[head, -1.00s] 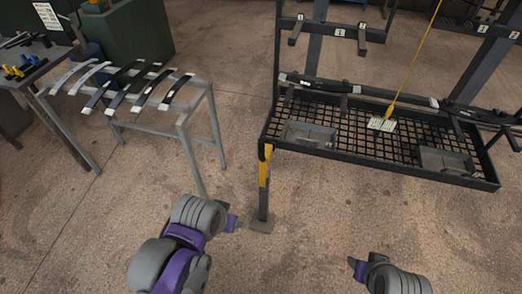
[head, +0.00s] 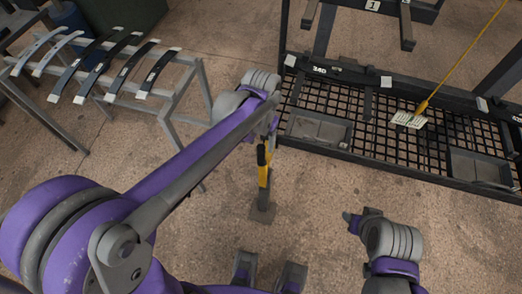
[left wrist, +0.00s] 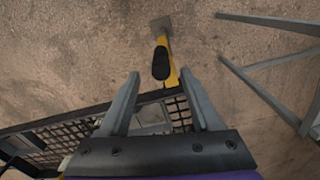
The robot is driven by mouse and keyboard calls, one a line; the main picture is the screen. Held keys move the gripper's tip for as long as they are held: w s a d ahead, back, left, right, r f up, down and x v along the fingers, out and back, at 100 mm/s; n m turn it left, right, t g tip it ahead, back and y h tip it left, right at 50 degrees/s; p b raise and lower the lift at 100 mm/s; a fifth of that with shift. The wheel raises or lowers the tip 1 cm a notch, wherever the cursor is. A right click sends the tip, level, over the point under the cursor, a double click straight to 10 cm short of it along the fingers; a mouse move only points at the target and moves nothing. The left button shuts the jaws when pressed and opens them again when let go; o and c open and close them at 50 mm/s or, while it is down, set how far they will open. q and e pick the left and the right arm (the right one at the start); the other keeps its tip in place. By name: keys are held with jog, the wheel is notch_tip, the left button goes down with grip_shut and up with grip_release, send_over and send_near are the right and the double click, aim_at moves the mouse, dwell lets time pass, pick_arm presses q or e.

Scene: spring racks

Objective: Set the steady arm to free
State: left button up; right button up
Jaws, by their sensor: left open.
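The steady arm appears to be the yellow bar (head: 264,172) with a black grip, at the near left corner of the rack, beside a post that ends in a foot plate (head: 262,212) on the floor. In the left wrist view its black grip (left wrist: 160,62) lies ahead of and between the fingertips. My left gripper (head: 268,138) is open and reaches out over the top of the yellow bar. It also shows in the left wrist view (left wrist: 160,76). Contact with the grip cannot be told. My right gripper (head: 350,220) is over bare floor; its jaws are unclear.
The black rack (head: 375,160) has a mesh shelf, grey trays (head: 320,127) and a tag (head: 408,119) on a yellow cord. A grey stand (head: 190,90) at left carries several leaf springs (head: 105,75). Bare floor lies in front of the rack.

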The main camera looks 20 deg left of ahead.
aim_at(261, 155)
pick_arm(q)
notch_tip(261, 155, down, 8)
jog(key=shift+w+f+b, duration=0.1)
jog(key=shift+f+b, duration=0.1)
jog(key=shift+b, duration=0.25)
grip_shut()
dwell(1.3)
